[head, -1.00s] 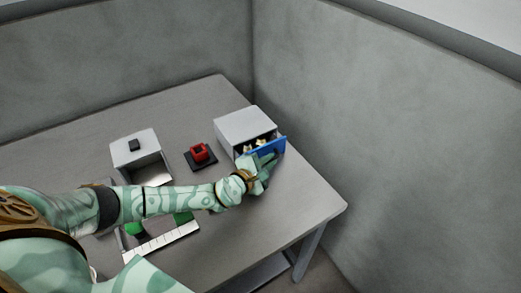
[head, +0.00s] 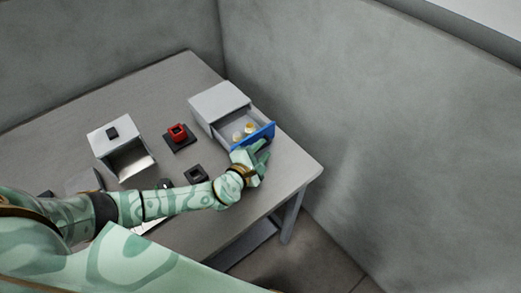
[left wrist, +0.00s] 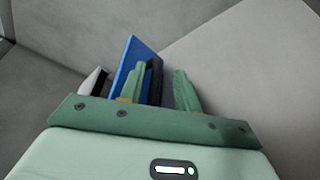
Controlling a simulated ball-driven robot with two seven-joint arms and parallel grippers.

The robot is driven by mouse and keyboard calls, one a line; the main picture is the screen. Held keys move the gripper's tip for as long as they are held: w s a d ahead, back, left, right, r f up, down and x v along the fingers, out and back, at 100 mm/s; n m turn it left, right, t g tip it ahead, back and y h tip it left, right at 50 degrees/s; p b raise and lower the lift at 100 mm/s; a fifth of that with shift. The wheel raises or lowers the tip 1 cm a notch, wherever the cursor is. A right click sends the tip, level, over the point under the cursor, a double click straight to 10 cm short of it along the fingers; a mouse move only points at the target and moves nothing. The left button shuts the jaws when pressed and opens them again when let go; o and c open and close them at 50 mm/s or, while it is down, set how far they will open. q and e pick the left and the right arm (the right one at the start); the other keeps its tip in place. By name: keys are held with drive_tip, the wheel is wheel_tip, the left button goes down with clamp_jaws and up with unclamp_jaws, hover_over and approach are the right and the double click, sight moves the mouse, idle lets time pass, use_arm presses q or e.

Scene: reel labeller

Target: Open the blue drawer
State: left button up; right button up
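The blue drawer front (head: 262,134) belongs to a light grey cabinet (head: 219,99) on the table. The drawer stands well out of the cabinet, and its inside shows small yellow and white items (head: 245,132). My left gripper (head: 258,157) is at the near side of the drawer front. In the left wrist view the black handle (left wrist: 154,80) on the blue front (left wrist: 133,58) lies between my two green fingers, close to the left one. A gap shows between the handle and the right finger. My right gripper is not in view.
A red block (head: 177,131) sits on a black pad left of the cabinet. A white open-fronted box (head: 116,139) with a black knob stands further left. A small black square holder (head: 196,174) lies near my left forearm. The table's right edge is close to the drawer.

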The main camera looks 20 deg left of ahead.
use_arm(q)
drive_tip(key=shift+a, duration=0.1)
drive_tip(key=shift+s+r, duration=0.1)
drive_tip(key=shift+s, duration=0.25)
drive_tip(key=p+v, duration=0.3)
drive_tip(key=v, duration=1.1)
drive_tip(key=shift+s+r, duration=0.1)
drive_tip(key=shift+s, duration=0.3)
drive_tip(key=shift+s+a+r, duration=0.1)
drive_tip(key=shift+s, duration=0.3)
